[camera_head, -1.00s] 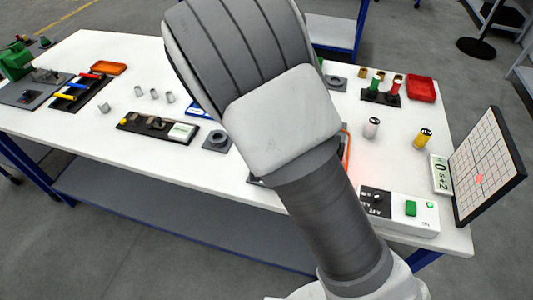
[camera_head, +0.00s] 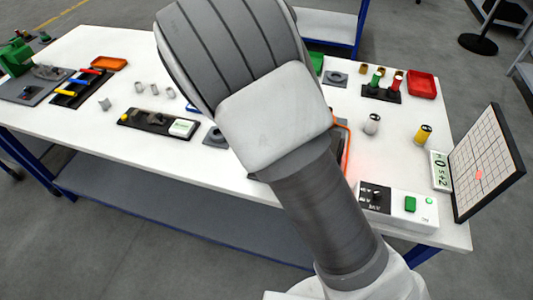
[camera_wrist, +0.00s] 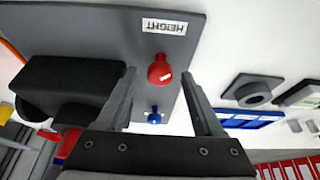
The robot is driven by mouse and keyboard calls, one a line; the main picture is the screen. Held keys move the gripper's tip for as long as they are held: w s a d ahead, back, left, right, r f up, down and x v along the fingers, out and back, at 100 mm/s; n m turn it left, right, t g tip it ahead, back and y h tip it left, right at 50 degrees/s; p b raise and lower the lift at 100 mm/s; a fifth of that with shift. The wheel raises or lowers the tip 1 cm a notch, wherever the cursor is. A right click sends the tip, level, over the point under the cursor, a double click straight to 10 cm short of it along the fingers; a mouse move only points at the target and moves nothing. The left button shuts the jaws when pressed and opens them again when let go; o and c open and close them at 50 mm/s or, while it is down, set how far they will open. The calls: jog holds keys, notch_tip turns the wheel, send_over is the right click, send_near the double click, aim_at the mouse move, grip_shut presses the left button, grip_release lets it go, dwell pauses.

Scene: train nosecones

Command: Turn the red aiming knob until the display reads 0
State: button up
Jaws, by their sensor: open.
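The red knob (camera_wrist: 160,70) has a pale mark and sits on a grey panel (camera_wrist: 190,20) with a HEIGHT label in the wrist view. My gripper (camera_wrist: 158,75) is open, with its fingertips on either side of the knob and visible gaps; I cannot tell how deep they reach. A smaller blue knob (camera_wrist: 154,116) shows between the fingers, nearer the palm. In the head view a small display (camera_head: 440,171) stands at the right; its dark characters are too small to read surely. My arm hides the panel and gripper there.
A black block (camera_wrist: 70,85) stands close to the left finger. A grid board (camera_head: 487,165) with a pink spot stands beside the display. A white box (camera_head: 398,207) with a green button sits in front. A red tray (camera_head: 421,84) lies at the back right.

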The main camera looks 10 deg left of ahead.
jog(key=p+v, duration=0.3)
jog(key=v, duration=1.4)
jog(key=shift+r+p, duration=0.2)
jog(key=shift+p, duration=0.2)
jog(key=shift+s, duration=0.1)
jog(key=s+d+r, duration=0.4)
jog(key=d+r, duration=0.1)
jog(key=d, duration=0.2)
jog(key=s+d+r+n, duration=0.1)
jog(key=s+d+r, duration=0.4)
jog(key=d, duration=0.3)
jog(key=s+d+r+t, duration=0.1)
jog(key=s+d+r, duration=0.4)
jog(key=d, duration=0.3)
jog(key=shift+r+n+y, duration=0.3)
jog(key=shift+r, duration=0.35)
